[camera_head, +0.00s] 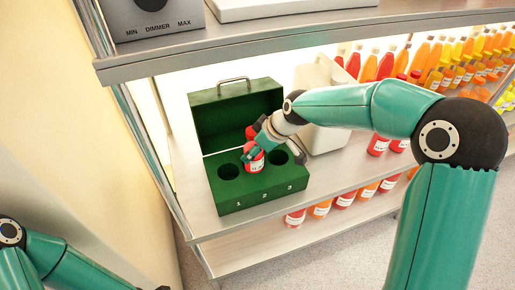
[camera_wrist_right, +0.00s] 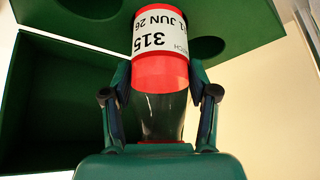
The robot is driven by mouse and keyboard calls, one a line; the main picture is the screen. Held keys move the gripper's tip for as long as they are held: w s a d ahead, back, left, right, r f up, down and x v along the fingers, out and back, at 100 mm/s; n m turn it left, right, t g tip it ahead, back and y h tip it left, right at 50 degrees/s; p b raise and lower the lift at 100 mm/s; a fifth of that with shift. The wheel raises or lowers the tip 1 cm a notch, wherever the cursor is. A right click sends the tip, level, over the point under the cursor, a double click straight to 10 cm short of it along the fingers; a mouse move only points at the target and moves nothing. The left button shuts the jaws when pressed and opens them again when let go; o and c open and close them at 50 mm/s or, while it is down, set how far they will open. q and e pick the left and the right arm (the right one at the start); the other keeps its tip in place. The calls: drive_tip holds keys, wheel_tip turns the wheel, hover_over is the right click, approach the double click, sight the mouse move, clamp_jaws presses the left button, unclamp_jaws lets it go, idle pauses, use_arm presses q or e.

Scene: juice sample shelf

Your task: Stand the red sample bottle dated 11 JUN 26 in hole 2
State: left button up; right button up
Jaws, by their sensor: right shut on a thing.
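The green sample box (camera_head: 225,198) stands open on the shelf, with the numbers 1, 2 and 3 on its front. Hole 1 (camera_head: 229,172) and hole 3 (camera_head: 277,157) look empty. My right gripper (camera_head: 263,140) is shut on the red bottle (camera_head: 254,163) by its clear neck. The bottle is roughly upright at hole 2, between the two empty holes. Its base is hidden, so I cannot tell how deep it sits. In the wrist view its label (camera_wrist_right: 160,32) shows 315 and a partly cut date ending 1 JUN 26.
The open lid (camera_head: 237,112) rises behind the holes. A white container (camera_head: 322,90) stands close to the right. An upper shelf (camera_head: 300,36) overhangs the box. Several juice bottles (camera_head: 375,68) line the back right, and more stand on the shelf below.

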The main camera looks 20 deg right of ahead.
drive_tip(key=shift+f+b, duration=1.6)
drive_tip(key=shift+f, duration=0.1)
drive_tip(key=o, duration=1.4)
drive_tip(key=shift+o, duration=0.2)
